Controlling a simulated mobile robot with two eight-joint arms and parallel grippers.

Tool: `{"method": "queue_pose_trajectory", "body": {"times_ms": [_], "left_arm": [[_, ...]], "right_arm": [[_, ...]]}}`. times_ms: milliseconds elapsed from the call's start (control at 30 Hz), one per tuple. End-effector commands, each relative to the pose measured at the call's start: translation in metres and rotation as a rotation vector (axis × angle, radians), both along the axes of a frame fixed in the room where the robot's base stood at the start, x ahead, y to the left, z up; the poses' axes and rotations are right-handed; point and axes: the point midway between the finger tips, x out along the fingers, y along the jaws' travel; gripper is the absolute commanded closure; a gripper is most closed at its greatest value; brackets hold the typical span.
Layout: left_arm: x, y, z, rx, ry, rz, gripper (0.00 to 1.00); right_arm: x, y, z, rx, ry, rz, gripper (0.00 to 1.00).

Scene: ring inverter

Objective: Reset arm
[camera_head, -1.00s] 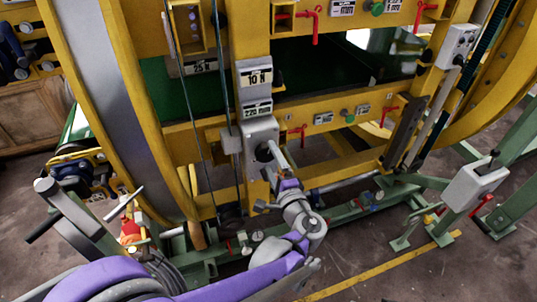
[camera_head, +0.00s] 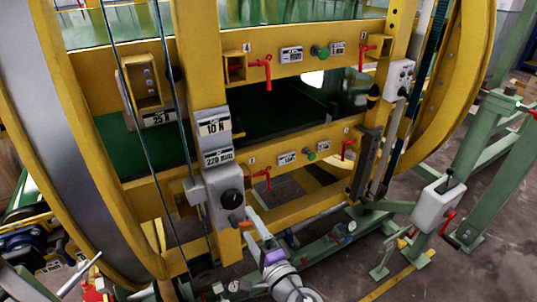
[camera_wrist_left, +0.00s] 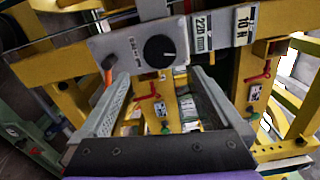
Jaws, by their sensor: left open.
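The grey control box (camera_head: 222,190) with a black round knob (camera_head: 232,199) is fixed to the yellow upright of the ring machine. An orange-tipped lever (camera_head: 240,223) sticks out below the knob. My left gripper (camera_head: 254,222) is open, just below and right of the box, with nothing seen between its fingers. In the left wrist view the gripper (camera_wrist_left: 158,76) has its two fingers spread wide. The box face (camera_wrist_left: 140,45) and its knob (camera_wrist_left: 160,51) lie ahead, beyond the fingertips. My right gripper is in neither view.
The large yellow ring (camera_head: 85,140) curves up on the left. Yellow crossbars carry red valve handles (camera_head: 264,70). A green frame with a white lever box (camera_head: 436,205) stands at the right. Open floor (camera_head: 465,275) lies at the lower right.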

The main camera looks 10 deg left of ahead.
Motion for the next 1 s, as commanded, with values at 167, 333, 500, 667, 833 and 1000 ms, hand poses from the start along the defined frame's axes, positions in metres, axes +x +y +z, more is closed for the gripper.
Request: {"method": "queue_pose_trajectory", "body": {"times_ms": [167,333,500,667,833,1000], "left_arm": [[-0.006,0.025,-0.006,-0.073,0.056,0.039,0.00],[-0.039,0.088,-0.030,-0.353,0.219,0.160,0.00],[-0.098,0.124,-0.057,-0.747,0.345,0.296,0.00],[-0.149,0.121,-0.068,-1.136,0.379,0.397,0.00],[-0.178,0.102,-0.065,-1.451,0.353,0.454,0.00],[-0.186,0.091,-0.061,-1.597,0.330,0.471,0.00]], "right_arm": [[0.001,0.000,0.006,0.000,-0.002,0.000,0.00],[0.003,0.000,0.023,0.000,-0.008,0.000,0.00],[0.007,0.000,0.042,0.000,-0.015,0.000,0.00],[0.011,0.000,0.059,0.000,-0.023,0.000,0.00],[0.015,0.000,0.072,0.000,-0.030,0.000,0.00],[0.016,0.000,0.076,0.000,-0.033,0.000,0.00]]}}
